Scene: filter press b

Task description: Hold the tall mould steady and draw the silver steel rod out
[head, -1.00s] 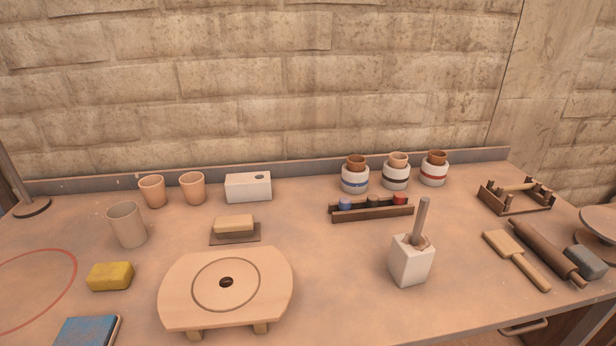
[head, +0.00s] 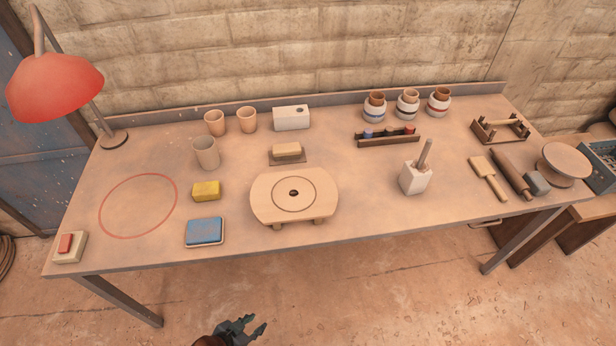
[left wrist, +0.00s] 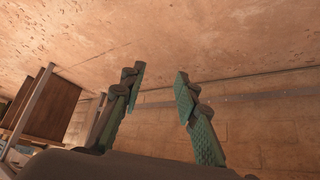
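The tall white mould (head: 415,178) stands upright on the right half of the table. The silver steel rod (head: 425,155) sticks up out of its top, leaning slightly to the right; its lower end is hidden inside. My left gripper (head: 262,326) is low at the bottom of the head view, in front of the table and well away from the mould. In the left wrist view its two fingers (left wrist: 158,80) are spread apart with nothing between them. My right gripper is not in view.
A round-topped wooden board (head: 265,205) on feet sits mid-table, left of the mould. A paint rack (head: 387,139) and banded jars (head: 408,105) are behind the mould; a wooden paddle (head: 489,180) and rolling pin (head: 512,176) lie right. Bare table surrounds the mould.

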